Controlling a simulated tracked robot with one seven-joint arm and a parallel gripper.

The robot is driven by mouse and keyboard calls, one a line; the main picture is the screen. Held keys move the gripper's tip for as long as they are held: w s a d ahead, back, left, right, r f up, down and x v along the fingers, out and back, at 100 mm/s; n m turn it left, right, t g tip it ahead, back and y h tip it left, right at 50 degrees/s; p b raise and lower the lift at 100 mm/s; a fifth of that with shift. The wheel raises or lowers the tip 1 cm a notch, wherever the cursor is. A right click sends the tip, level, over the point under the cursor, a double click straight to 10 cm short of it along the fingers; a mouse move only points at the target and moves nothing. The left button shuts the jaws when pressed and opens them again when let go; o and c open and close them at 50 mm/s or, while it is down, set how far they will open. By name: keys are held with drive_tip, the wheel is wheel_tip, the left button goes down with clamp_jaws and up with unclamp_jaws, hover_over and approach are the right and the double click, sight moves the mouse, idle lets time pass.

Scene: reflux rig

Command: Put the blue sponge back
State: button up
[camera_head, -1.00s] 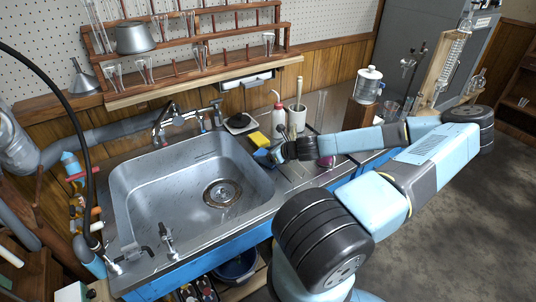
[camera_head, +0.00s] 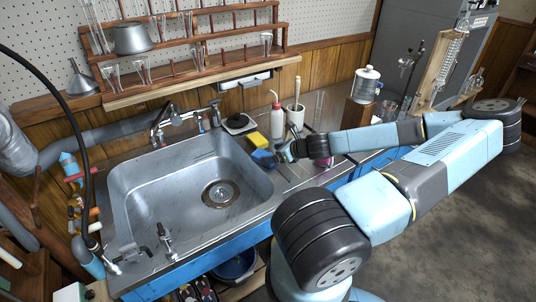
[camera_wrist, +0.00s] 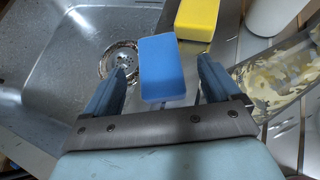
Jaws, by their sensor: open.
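The blue sponge (camera_head: 263,158) lies at the right rim of the sink, just in front of the yellow sponge (camera_head: 257,140). In the wrist view the blue sponge (camera_wrist: 162,69) shows between and slightly beyond my fingertips, with gaps on both sides. My gripper (camera_head: 284,154) is open and just right of the blue sponge; its two fingers also show in the wrist view (camera_wrist: 163,78). The yellow sponge (camera_wrist: 197,18) lies beyond it, apart from the fingers. Whether the blue sponge rests wholly on the counter or overhangs the basin I cannot tell.
The steel sink (camera_head: 190,226) with its drain (camera_head: 221,194) opens to the left. A white wash bottle (camera_head: 277,122) and a white holder with a brush (camera_head: 295,116) stand behind my gripper. A black-topped stand (camera_head: 238,124) sits behind the sponges. A pink item (camera_head: 323,163) is partly hidden by my arm.

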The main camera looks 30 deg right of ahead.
drive_tip(key=v, duration=0.7)
drive_tip(key=shift+r, duration=0.1)
drive_tip(key=a+n+g, duration=0.1)
drive_tip(key=a+n, duration=0.1)
drive_tip(key=a+f+n+g, duration=0.1)
drive_tip(key=a+n+g, duration=0.1)
drive_tip(key=s+a+n+g, duration=0.1)
drive_tip(key=a+n, duration=0.1)
drive_tip(key=n, duration=0.1)
drive_tip(key=shift+a+f+g+y, duration=0.15)
drive_tip(key=shift+f+g+y, duration=0.15)
drive_tip(key=shift+f, duration=0.1)
drive_tip(key=shift+s+a+r+n+g, duration=0.1)
drive_tip(key=shift+s+a+n+g, duration=0.1)
drive_tip(key=shift+a+n+g, duration=0.35)
drive_tip(key=s+a+r+n+g+h, duration=0.1)
drive_tip(key=s+a+r+n+h, duration=0.15)
drive_tip(key=a+r+n, duration=0.5)
drive_tip(key=s+a+r+n+g+h, duration=0.15)
drive_tip(key=r+n+h, duration=0.25)
drive_tip(key=r+n, duration=0.7)
drive_tip(key=s+a+r+n+t, duration=0.1)
drive_tip(key=s+a+r+n, duration=0.1)
drive_tip(key=s+r, duration=0.3)
drive_tip(key=s+a+r+n+t, duration=0.2)
drive_tip(key=s+r, duration=0.4)
drive_tip(key=r, duration=0.7)
drive_tip(key=shift+a+r+n+y, duration=0.3)
drive_tip(key=shift+a+n+y, duration=0.15)
drive_tip(key=shift+a, duration=0.4)
